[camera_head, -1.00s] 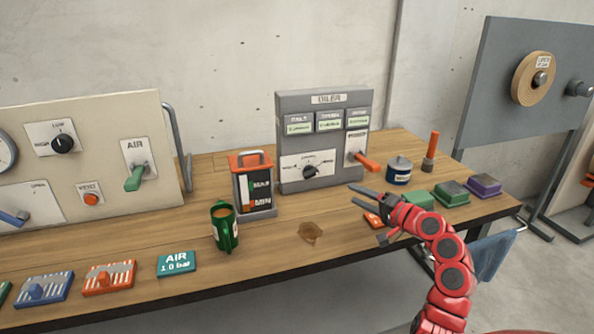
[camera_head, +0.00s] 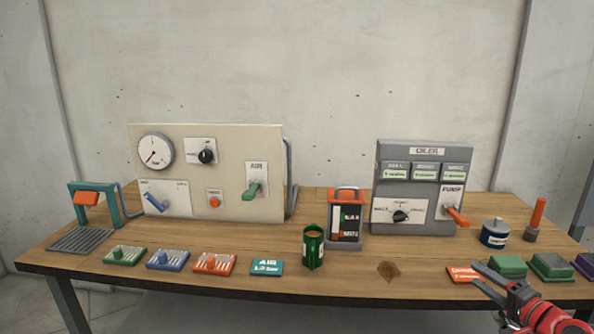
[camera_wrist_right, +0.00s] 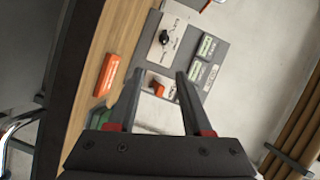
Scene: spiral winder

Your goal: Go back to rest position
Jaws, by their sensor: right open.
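My right gripper (camera_head: 492,281) is at the lower right of the head view, in front of the table's right part. Its two dark fingers are apart with nothing between them. In the right wrist view the gripper (camera_wrist_right: 158,88) is also open and empty, with the grey oiler box (camera_wrist_right: 205,50) beyond the fingertips. It touches nothing that I can see. My left gripper is in neither view.
The wooden table (camera_head: 340,278) carries the air panel (camera_head: 225,150), the oiler box (camera_head: 420,150), a green mug (camera_head: 313,247), an oil container (camera_head: 345,218) and a blue-labelled tin (camera_head: 494,232). An orange tag (camera_head: 463,274) and green blocks (camera_head: 508,266) lie near the right gripper.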

